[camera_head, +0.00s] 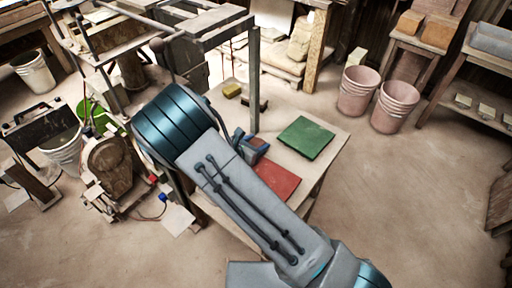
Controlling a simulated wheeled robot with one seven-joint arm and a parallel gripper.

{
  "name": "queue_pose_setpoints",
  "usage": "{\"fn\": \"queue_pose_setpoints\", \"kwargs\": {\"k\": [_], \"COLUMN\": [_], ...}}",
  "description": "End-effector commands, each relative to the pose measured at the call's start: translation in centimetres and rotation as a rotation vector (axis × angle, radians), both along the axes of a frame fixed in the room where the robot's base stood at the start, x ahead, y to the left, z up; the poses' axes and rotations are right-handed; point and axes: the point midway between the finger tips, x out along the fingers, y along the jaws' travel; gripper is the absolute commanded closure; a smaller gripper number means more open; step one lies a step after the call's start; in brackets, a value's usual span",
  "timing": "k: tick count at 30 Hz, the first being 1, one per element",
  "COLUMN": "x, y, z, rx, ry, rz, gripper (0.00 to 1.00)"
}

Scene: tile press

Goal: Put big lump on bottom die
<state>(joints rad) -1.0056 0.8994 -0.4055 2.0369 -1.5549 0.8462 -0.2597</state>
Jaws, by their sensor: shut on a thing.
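My arm crosses the middle of the view from the bottom right, up to a teal joint at the left. My gripper does not show clearly; my own arm hides that part. I cannot make out the big lump or the bottom die. A small blue and brown thing (257,144) shows at the right edge of my arm, over the table; I cannot tell what it is.
The table (330,128) bears a green square plate (306,138), a red square plate (280,181) partly behind my arm, and a small yellow block (232,90). A grey metal frame post (254,80) stands at its back. Two pink buckets (357,92) (394,107) stand on the floor behind.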

Motion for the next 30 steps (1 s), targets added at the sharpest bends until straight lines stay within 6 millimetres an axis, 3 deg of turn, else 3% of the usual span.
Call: {"fn": "queue_pose_setpoints", "kwargs": {"k": [11,20,30], "x": [0.0,0.0,-6.3], "y": [0.0,0.0,-2.4], "z": [0.7,4.4,8.0], "rx": [0.002,0.006,0.004], "ry": [-0.003,-0.005,-0.002], "rz": [0.0,-0.001,0.002], "gripper": [0.84,0.84,0.84]}}
